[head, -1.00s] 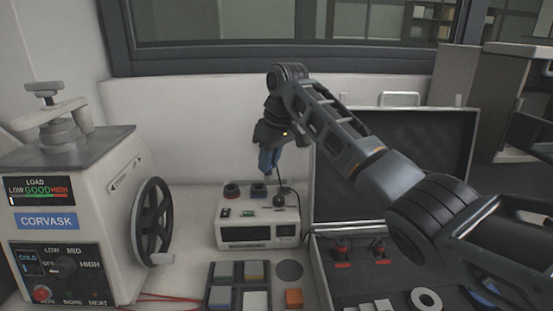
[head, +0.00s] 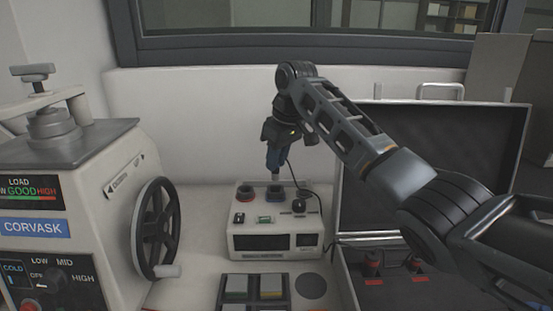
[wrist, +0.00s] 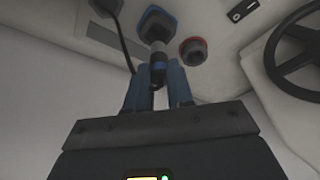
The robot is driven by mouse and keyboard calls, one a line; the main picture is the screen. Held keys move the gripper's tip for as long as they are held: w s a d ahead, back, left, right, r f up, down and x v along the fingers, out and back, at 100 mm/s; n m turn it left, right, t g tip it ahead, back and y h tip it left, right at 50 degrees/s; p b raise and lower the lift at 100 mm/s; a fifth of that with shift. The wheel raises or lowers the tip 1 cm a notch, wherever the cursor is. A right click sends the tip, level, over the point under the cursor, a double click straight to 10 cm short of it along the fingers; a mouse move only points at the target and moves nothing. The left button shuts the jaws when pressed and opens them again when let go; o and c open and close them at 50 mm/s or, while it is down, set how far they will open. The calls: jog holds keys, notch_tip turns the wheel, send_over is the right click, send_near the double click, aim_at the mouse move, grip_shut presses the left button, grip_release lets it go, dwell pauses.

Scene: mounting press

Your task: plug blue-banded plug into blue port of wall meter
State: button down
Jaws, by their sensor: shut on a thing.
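The meter (head: 275,240) is a pale box with several sockets on top. My gripper (head: 274,168) points down above it, shut on the blue-banded plug. In the wrist view the plug (wrist: 158,60) is dark with a blue band and a pale tip, held between the blue fingers (wrist: 158,88). Its tip points at the blue port (wrist: 158,22) and overlaps its near edge in that view. I cannot tell whether the tip touches or has entered. The blue port also shows in the head view (head: 272,190), just under the fingers. The red port (wrist: 193,50) is beside it.
A black cable (head: 313,190) runs near the meter's right side. The press (head: 65,210) with its handwheel (head: 156,228) stands left. An open case (head: 435,165) with two red-marked plugs is at right. A compartment tray (head: 254,290) lies in front.

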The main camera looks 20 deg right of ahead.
aim_at(278, 169)
jog(key=shift+f, duration=0.2)
dwell(0.5)
jog(key=shift+f+p, duration=0.2)
jog(key=shift+p, duration=0.1)
jog(key=shift+f, duration=1.15)
jog(key=shift+f, duration=0.35)
jog(key=shift+f, duration=0.65)
dwell(0.7)
jog(key=shift+c, duration=1.8)
grip_release()
jog(key=shift+r, duration=0.1)
